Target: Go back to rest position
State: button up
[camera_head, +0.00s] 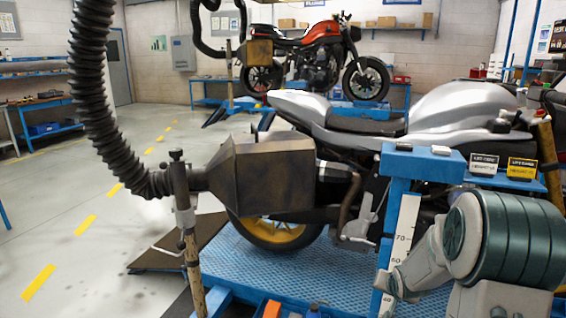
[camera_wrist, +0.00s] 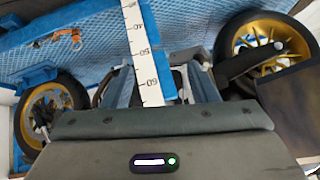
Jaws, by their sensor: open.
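My gripper (camera_wrist: 165,78) shows in the wrist view as two grey fingers set apart, one on each side of a white measuring scale (camera_wrist: 146,65). I see nothing held between them. In the head view my arm is at the lower right, close in front of the blue lift post and its white scale (camera_head: 402,245). The end of the gripper is hard to make out there. The silver motorcycle (camera_head: 440,108) stands upright on the blue lift platform (camera_head: 285,262) behind my arm.
A blue shelf (camera_head: 425,160) with two small signs (camera_head: 503,166) is just above my arm. An exhaust hood (camera_head: 270,175) on a black hose (camera_head: 95,85) hangs by the rear wheel. An orange motorcycle (camera_head: 320,45) stands farther back. The floor at left is clear.

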jog(key=s+a+r+n+g+p, duration=0.1)
jog(key=s+a+r+p, duration=0.4)
jog(key=r, duration=0.4)
jog(key=s+a+r+n+g+p, duration=0.1)
jog(key=s+a+r+p, duration=0.15)
jog(key=s+r, duration=0.55)
jog(key=s+a+r+n+g+p, duration=0.1)
jog(key=s+a+r+p, duration=0.2)
jog(key=s+r, duration=0.3)
jog(key=s+a+r+n+g+y+p, duration=0.1)
jog(key=s+a+r+p, duration=0.3)
jog(key=s, duration=0.6)
notch_tip(320, 180, up, 3)
jog(key=shift+f+n+g, duration=0.2)
jog(key=shift+n+g, duration=0.3)
jog(key=shift+n, duration=0.1)
